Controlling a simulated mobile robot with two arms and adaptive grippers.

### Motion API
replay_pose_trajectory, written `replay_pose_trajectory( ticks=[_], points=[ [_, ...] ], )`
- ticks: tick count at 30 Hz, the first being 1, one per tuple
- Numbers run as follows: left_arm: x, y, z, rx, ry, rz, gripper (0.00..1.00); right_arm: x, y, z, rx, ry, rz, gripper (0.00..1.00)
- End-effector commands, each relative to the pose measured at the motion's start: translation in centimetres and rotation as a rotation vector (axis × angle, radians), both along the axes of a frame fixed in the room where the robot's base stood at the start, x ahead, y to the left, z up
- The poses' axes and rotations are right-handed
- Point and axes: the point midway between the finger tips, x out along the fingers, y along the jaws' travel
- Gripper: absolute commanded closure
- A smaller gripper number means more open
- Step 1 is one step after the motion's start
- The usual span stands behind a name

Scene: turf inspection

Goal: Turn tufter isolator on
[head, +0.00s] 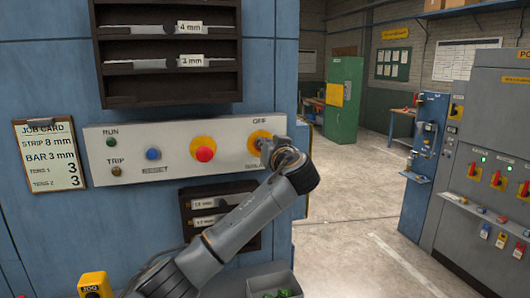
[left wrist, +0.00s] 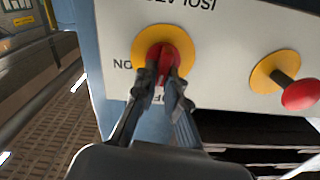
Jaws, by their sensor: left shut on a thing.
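The isolator is a red rotary knob (left wrist: 163,57) on a yellow disc (left wrist: 142,42), at the right end of the light panel. In the head view its yellow disc (head: 259,136) shows beside my left gripper (head: 268,150), which hides the knob. In the left wrist view, which is upside down, my left gripper (left wrist: 162,84) is shut on the red knob, one finger on each side. The knob's grip bar looks roughly upright, in line with the partly hidden OFF label. An ON label is at the disc's side. My right gripper is not in view.
The panel (head: 226,132) also carries a red stop button (head: 204,149), a blue button (head: 153,154) and RUN and TRIP lamps. A job card (head: 49,155) hangs at left. Racks sit above and below the panel. Open floor lies to the right, before grey cabinets (head: 490,130).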

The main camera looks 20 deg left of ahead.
Motion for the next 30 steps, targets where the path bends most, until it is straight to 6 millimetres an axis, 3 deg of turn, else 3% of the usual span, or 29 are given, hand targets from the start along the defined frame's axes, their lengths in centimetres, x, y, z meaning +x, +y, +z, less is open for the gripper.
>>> replay_pose_trajectory(
  ticks=[1, 7, 30],
  points=[
    [0.0, -0.2, -0.7, 0.029, 0.022, -0.001, 1.00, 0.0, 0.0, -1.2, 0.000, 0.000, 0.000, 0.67],
    [0.2, -0.3, -0.5, 0.182, 0.125, -0.001, 1.00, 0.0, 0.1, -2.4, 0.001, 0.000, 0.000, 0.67],
    [0.5, -0.8, -0.7, 0.791, 0.536, -0.003, 1.00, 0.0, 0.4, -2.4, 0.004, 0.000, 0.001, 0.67]
  ],
)
